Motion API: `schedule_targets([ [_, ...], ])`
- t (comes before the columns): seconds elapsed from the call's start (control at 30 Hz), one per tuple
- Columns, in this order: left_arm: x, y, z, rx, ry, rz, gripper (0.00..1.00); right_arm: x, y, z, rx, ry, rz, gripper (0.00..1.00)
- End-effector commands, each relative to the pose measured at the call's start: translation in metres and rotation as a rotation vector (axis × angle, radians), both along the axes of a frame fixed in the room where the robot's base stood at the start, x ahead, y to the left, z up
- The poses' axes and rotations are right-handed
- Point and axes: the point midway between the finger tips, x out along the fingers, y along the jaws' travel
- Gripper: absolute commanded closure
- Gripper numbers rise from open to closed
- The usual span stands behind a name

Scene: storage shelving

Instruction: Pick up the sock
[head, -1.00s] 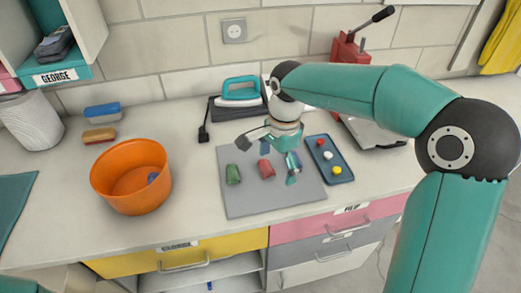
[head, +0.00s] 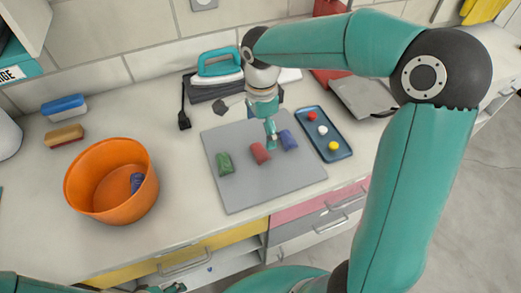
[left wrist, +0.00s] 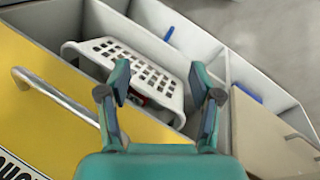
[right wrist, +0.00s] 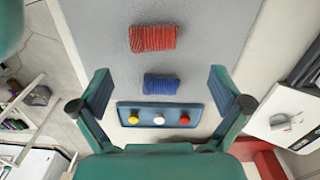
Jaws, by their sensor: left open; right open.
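Three small rolled ribbed bundles that look like rolled socks lie on a grey mat (head: 240,190): a green one (head: 225,163), a red one (head: 260,153) and a blue one (head: 288,139). The red (right wrist: 153,38) and blue (right wrist: 161,85) ones also show in the right wrist view. My right gripper (head: 271,138) is open and empty above the mat, near the red and blue bundles; its fingers (right wrist: 160,82) frame the blue one in its wrist view. Another blue bundle (head: 137,183) lies inside an orange bowl (head: 100,205).
A blue tray (head: 330,150) with red, white and yellow knobs lies right of the mat. A teal iron (head: 218,66) stands behind. A white basket (left wrist: 130,65) sits in the shelf below the counter.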

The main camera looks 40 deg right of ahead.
Motion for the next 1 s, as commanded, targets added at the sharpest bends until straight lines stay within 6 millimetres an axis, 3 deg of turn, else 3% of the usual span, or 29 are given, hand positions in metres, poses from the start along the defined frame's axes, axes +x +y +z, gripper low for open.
schedule_targets([
  [0.1,0.0,0.0,0.001,0.0,0.0,0.0,0.36,0.0,-0.001,-0.015,-0.001,0.001,0.0,0.0],
  [0.37,0.0,0.0,0.005,0.0,-0.001,0.0,0.36,-0.003,0.002,-0.03,0.0,0.002,0.0,0.0],
  [0.63,0.0,0.0,0.012,0.0,-0.001,0.0,0.36,-0.006,0.006,-0.066,0.0,0.002,-0.001,0.0],
  [0.93,0.0,0.0,0.012,0.0,-0.001,0.0,0.36,-0.005,0.007,-0.072,0.001,-0.001,-0.001,0.0],
  [1.0,0.0,0.0,0.012,0.0,0.0,0.0,0.36,-0.005,0.006,-0.072,0.001,-0.001,-0.001,0.1],
])
